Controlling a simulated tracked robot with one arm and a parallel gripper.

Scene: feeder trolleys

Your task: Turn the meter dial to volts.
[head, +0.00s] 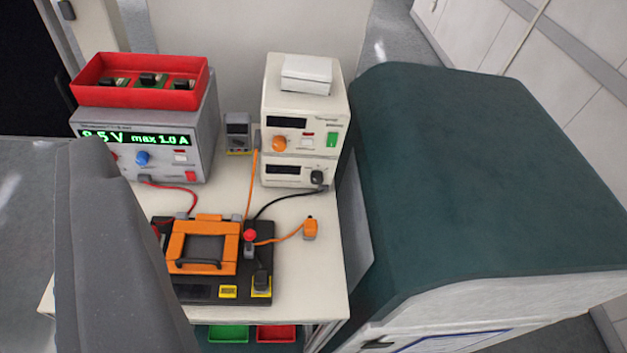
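A small grey handheld meter (238,133) with a yellowish lower edge stands upright at the back of the trolley top, between two bench instruments. It is small in the picture, and I cannot read its dial setting. An orange lead and a black lead run down in front of the white instrument stack (270,155) beside it. The orange and black test fixture (205,245) sits at the front of the trolley top. My gripper's fingers do not show; a large dark grey shape fills the lower left and hides part of the trolley.
A grey power supply (205,140) shows green digits and carries a red tray (140,82). An orange connector (310,229) lies on the bare right part of the trolley top (315,280). A green-topped cabinet (480,180) stands close on the right. Green and red bins are below.

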